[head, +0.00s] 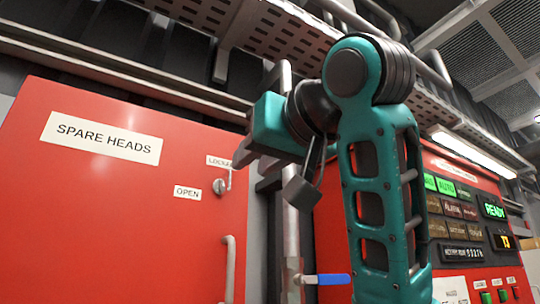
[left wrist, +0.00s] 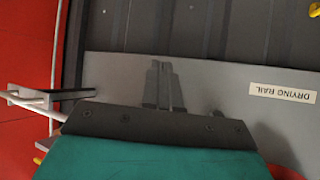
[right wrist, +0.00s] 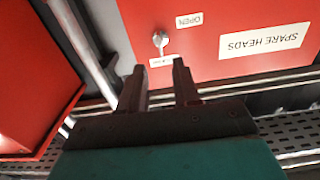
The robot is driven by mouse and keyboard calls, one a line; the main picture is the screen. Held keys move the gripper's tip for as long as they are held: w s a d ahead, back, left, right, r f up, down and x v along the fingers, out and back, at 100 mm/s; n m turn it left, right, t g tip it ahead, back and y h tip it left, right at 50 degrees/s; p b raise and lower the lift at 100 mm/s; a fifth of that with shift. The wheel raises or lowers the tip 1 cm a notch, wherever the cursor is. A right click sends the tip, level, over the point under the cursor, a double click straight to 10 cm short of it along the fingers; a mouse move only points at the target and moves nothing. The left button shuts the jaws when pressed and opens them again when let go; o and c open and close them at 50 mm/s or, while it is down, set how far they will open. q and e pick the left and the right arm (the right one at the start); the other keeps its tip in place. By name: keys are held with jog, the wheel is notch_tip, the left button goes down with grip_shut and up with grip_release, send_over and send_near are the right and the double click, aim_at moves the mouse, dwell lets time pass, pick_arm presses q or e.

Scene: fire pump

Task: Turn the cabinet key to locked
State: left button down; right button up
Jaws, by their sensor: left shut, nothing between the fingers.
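The red cabinet door (head: 110,220) fills the left of the head view. Its silver key (head: 221,186) sits at the door's right edge, between the OPEN label (head: 187,192) and the partly covered LOCKED label (head: 216,161). I cannot tell exactly which way the key is turned. My right gripper (head: 241,156) is just up and right of it. In the right wrist view, my right gripper (right wrist: 158,72) is open and empty, with the key (right wrist: 160,41) beyond its fingertips. My left gripper (left wrist: 158,75) is shut and empty, near a grey DRYING RAIL panel; the head view does not show it.
A door handle (head: 229,268) is below the key. A blue-levered valve (head: 328,280) on a vertical pipe stands right of the door. A red control panel (head: 460,220) is farther right. A perforated cable tray (head: 285,35) runs overhead. The DRYING RAIL label (left wrist: 283,92) is upside down.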

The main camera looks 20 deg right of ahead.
pick_arm(q)
jog(key=shift+w+d+f+h+b, duration=0.1)
jog(key=shift+d+h+b, duration=0.2)
jog(key=shift+d+b, duration=0.1)
pick_arm(e)
jog(key=s, duration=0.3)
jog(key=shift+s+d, duration=0.3)
jog(key=shift+d, duration=0.05)
pick_arm(q)
jog(key=shift+w, duration=0.15)
jog(key=shift+a, duration=0.15)
